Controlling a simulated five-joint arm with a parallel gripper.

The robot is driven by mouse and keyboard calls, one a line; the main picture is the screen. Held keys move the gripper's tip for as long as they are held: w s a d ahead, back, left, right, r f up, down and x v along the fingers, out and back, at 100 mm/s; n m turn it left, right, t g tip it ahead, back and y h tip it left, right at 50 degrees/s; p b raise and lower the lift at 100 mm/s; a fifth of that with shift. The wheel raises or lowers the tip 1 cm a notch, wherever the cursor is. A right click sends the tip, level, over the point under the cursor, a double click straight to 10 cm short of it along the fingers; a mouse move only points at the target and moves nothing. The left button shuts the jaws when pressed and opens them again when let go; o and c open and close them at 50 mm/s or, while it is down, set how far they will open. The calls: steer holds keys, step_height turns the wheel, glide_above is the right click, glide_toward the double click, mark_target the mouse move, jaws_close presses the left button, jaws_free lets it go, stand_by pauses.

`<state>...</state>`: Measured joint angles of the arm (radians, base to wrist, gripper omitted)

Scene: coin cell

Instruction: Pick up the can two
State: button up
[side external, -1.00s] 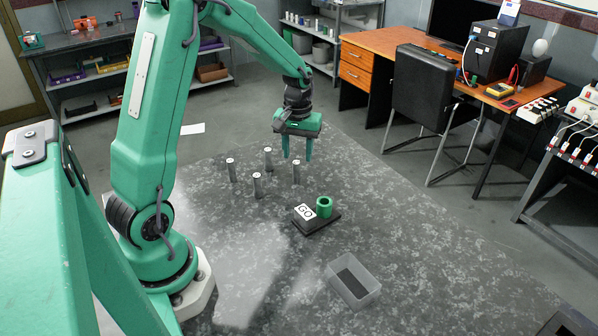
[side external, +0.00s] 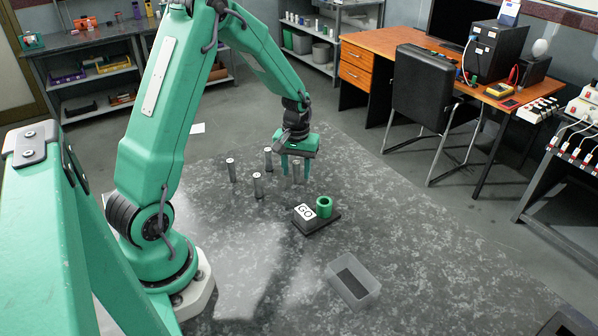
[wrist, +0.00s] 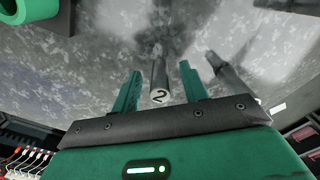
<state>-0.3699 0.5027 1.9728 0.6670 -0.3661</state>
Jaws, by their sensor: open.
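Can two (side external: 296,173) is a slim grey upright cylinder, the right one of the cluster of cans in the side view. In the wrist view its light end (wrist: 160,96) bears a dark "2". My gripper (side external: 296,174) points down over it, its two green fingers on either side of the can. In the wrist view my gripper (wrist: 160,70) is open, with a gap showing between the can and each finger.
Other cans stand close by: one at left (side external: 231,172), one in front (side external: 258,187), one behind (side external: 268,159). A black block with a "GO" label (side external: 305,212) and a green ring (side external: 324,207) lies nearer the camera. A clear bin (side external: 372,294) is further front.

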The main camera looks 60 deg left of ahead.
steer(key=shift+f, duration=0.85)
jaws_close()
